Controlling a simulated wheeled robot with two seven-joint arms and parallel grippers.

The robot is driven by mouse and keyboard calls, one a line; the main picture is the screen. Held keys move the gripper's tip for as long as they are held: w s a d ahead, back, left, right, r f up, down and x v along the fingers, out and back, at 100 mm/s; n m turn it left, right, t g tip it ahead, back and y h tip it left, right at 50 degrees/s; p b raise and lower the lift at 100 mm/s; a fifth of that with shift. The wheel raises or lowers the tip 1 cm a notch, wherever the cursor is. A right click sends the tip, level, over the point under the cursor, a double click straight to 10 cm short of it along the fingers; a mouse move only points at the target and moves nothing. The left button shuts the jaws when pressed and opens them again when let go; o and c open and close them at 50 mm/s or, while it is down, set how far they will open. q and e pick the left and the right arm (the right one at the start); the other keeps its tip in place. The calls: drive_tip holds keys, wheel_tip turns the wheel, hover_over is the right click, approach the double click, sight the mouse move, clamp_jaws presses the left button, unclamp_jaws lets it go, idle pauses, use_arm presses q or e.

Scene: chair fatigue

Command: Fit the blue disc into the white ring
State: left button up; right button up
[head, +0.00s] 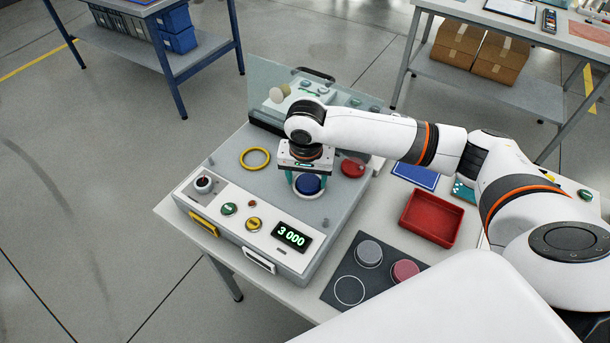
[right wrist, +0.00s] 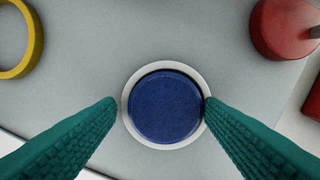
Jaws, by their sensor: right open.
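The blue disc (head: 309,185) lies inside the white ring (head: 309,197) on the grey top of the machine. In the right wrist view the blue disc (right wrist: 166,106) sits within the white ring (right wrist: 166,146), whose rim shows all around it. I cannot tell how deep the disc sits. My right gripper (head: 308,180) is over the ring, pointing down. Its green fingers are open, one on each side of the disc; the right finger's tip overlaps the ring's edge in the wrist view. My left gripper is out of view.
A yellow ring (head: 255,158) lies left of the white ring, and a red knob (head: 353,167) stands to its right. A clear panel (head: 270,88) stands at the machine's back. A red tray (head: 432,217) and a dark mat (head: 340,268) with grey and red discs are to the right.

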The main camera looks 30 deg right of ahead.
sight(308, 187)
drive_tip(key=shift+s+d+f, duration=0.2)
drive_tip(key=shift+s+f, duration=0.05)
drive_tip(key=shift+f, duration=0.05)
drive_tip(key=shift+r+b, duration=0.25)
drive_tip(key=shift+b, duration=0.05)
wheel_tip(308, 187, up, 13)
drive_tip(key=shift+s+a+b, duration=0.4)
drive_tip(key=shift+s+b, duration=0.05)
